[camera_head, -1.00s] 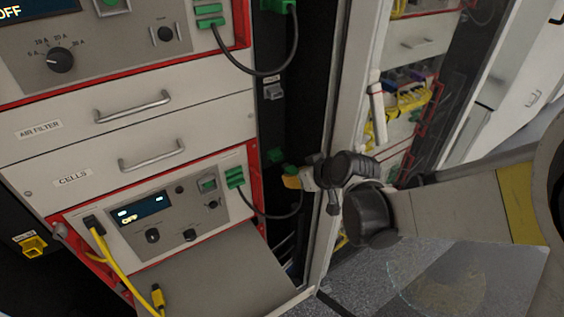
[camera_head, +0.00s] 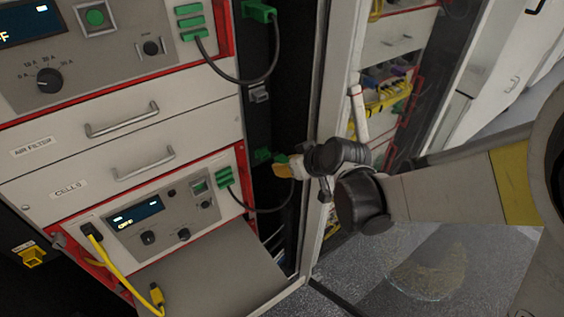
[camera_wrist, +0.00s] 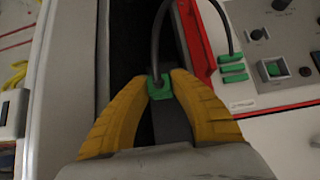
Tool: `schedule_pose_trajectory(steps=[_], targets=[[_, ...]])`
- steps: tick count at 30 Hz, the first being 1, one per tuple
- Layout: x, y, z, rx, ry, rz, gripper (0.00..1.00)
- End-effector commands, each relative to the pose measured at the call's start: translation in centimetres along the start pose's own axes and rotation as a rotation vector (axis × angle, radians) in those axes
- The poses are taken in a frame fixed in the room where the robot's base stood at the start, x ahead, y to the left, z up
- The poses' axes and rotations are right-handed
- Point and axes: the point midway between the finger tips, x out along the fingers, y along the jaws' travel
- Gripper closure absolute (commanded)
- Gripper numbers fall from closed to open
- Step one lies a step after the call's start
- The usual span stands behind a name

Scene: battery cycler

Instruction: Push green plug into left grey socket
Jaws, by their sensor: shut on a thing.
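My gripper (camera_head: 282,171) has yellow fingers. In the wrist view (camera_wrist: 160,90) they are shut on a green plug (camera_wrist: 160,88) with a black cable rising from it. In the head view the green plug (camera_head: 281,158) shows just above the fingers. Its cable loops to green connectors (camera_head: 224,178) on the lower device. The gripper is in front of the dark gap at the rack's right side. A grey socket (camera_head: 258,94) sits on the dark strip above it. A dark green piece (camera_head: 262,154) is just left of the plug. Whether the plug touches anything is unclear.
The light cabinet edge (camera_head: 330,110) stands close to the right of my gripper. A second black cable (camera_head: 262,75) hangs from an upper green plug (camera_head: 258,11). A yellow cable (camera_head: 120,270) lies at the lower left, near a grey shelf (camera_head: 215,275).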

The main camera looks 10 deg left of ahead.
Motion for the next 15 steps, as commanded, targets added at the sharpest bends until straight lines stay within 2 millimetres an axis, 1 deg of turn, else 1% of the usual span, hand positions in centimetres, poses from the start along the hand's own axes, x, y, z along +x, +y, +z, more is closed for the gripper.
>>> schedule_pose_trajectory(steps=[1, 9, 12, 15], targets=[[-2.0, 0.0, -1.8, 0.0, 0.0, 0.0, 0.95], [-9.1, 0.0, -7.1, -0.001, -0.001, 0.0, 0.95], [-11.1, 0.0, -8.6, 0.0, -0.001, 0.0, 0.95], [-12.3, 0.0, -9.5, 0.0, -0.001, 0.0, 0.95]])
